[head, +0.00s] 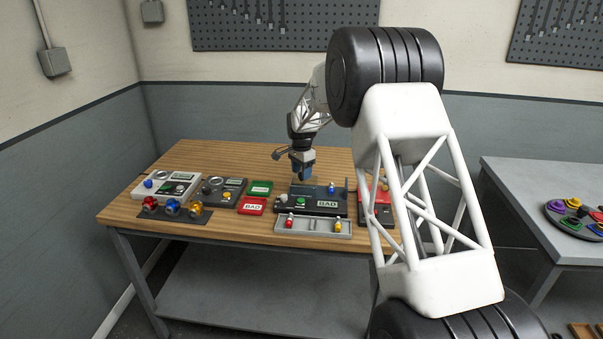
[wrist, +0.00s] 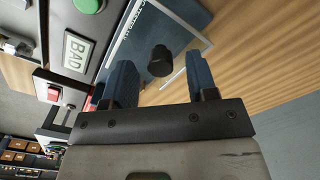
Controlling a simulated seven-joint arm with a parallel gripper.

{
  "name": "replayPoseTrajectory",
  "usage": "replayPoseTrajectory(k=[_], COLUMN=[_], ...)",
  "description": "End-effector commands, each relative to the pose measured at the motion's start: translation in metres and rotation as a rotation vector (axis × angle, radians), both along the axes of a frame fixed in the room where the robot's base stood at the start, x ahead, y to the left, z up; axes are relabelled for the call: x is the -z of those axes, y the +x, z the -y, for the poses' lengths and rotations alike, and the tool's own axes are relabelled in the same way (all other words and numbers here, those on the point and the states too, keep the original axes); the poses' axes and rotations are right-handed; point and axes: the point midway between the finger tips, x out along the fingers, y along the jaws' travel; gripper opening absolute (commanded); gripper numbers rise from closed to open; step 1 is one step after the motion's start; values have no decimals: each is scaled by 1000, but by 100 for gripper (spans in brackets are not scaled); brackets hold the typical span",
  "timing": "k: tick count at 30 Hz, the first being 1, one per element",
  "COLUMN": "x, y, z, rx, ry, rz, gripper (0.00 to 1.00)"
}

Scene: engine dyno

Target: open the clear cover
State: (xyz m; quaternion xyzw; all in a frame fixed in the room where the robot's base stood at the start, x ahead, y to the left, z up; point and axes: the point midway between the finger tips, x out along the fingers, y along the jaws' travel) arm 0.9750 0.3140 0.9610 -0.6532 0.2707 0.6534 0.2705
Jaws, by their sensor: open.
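The clear cover (wrist: 180,28) shows in the wrist view as a bluish see-through panel with pale edges. A black knob (wrist: 160,62) stands up from it. My gripper (wrist: 161,78) is open, with one blue finger on each side of the knob; I cannot tell whether either touches it. In the head view, my gripper (head: 302,172) is just above the back of a dark control box (head: 312,208) with a green button and a "BAD" label. The cover's outline is hard to make out there, and the knob is hidden.
A grey tray (head: 313,229) with red and yellow knobs lies in front of the box. Red (head: 252,206) and green (head: 260,188) plates and other control boxes (head: 166,186) stand to its left. The wooden table (head: 215,155) is clear behind. My white arm hides the table's right side.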

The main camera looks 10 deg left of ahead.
Motion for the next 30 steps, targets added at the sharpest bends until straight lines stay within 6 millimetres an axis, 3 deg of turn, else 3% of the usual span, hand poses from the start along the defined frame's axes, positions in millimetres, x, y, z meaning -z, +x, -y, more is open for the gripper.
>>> replayPoseTrajectory(k=[15,30], x=[-59,-71], y=[0,0], z=[0,0], rx=[0,0], ry=[1,0], rz=[2,0], gripper=[53,53])
